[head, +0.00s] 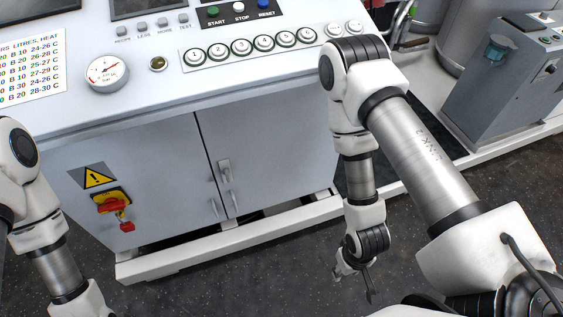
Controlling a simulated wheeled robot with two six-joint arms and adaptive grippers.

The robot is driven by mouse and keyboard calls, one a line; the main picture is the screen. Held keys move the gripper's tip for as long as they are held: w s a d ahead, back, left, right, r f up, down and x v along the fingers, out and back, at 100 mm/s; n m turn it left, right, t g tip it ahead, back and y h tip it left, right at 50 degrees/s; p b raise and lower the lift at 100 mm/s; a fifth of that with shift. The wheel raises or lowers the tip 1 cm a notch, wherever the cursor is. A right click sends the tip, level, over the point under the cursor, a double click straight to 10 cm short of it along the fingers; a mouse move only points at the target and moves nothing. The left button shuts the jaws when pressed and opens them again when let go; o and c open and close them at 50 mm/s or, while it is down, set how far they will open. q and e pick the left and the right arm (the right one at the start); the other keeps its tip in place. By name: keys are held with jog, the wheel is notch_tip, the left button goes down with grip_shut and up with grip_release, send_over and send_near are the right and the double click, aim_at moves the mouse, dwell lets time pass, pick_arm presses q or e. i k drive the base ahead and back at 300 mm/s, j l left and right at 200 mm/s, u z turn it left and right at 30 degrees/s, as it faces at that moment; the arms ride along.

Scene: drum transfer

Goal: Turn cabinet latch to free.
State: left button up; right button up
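The cabinet latch (225,172) is a small grey handle on the front of the white cabinet (270,150), beside the seam between its two doors. It looks roughly upright, in line with the seam. My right gripper (356,283) hangs low in front of the cabinet, to the right of the latch and well apart from it. Its fingers look spread, with nothing between them. My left arm comes in at the lower left, but its gripper is out of the picture.
A red and yellow rotary switch (112,203) with a red padlock sits on the cabinet's left, under a warning sign (94,178). A panel with numbered buttons (262,44) and a gauge (106,73) lies above. A white base rail (230,237) runs along the floor. The dark floor in front is clear.

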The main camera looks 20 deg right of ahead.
aim_at(226, 171)
jog(key=l, duration=1.4)
jog(key=u, duration=0.05)
